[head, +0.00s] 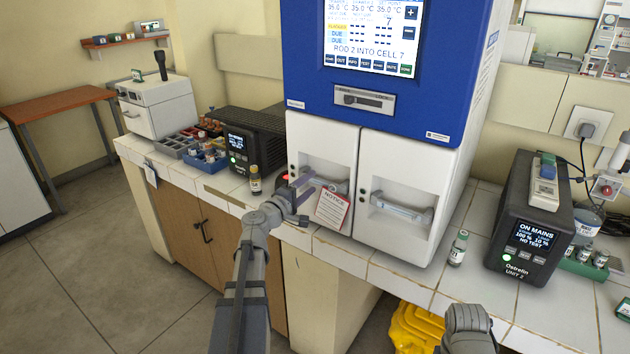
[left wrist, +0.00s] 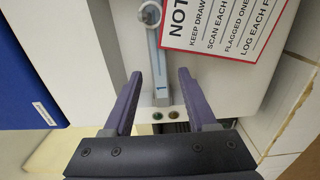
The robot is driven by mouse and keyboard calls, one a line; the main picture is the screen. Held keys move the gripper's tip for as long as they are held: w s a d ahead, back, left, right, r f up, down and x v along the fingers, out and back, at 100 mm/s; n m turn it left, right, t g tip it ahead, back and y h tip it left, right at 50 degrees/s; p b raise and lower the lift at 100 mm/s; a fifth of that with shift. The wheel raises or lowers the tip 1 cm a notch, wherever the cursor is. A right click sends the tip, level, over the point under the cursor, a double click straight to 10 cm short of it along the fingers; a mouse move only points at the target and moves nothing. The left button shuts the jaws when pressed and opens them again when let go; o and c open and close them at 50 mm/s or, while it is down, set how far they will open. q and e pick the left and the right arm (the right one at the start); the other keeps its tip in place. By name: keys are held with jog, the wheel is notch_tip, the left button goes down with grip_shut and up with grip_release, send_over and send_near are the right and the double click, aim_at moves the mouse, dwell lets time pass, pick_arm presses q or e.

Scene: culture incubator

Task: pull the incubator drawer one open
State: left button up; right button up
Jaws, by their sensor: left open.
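The blue and white incubator (head: 385,60) has two white drawer fronts side by side, both flush and shut. The left drawer front (head: 322,150) has a recess with a horizontal bar handle (head: 335,184); the right one (head: 402,190) has a similar handle. My left gripper (head: 303,186) is open in front of the left drawer's handle. In the left wrist view its two purple fingers (left wrist: 159,75) lie either side of one end of the handle bar (left wrist: 158,50); contact cannot be told. My right gripper is not in view.
A red-edged notice (head: 332,208) hangs on the left drawer front, close to my gripper. A small brown vial (head: 255,181) stands on the counter to the left. A vial (head: 458,247) and a black power unit (head: 525,225) stand at the right.

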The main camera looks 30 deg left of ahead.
aim_at(314, 181)
pick_arm(q)
jog(key=w, duration=0.3)
jog(key=shift+w+d, duration=0.15)
grip_shut()
dwell(0.3)
dwell(1.0)
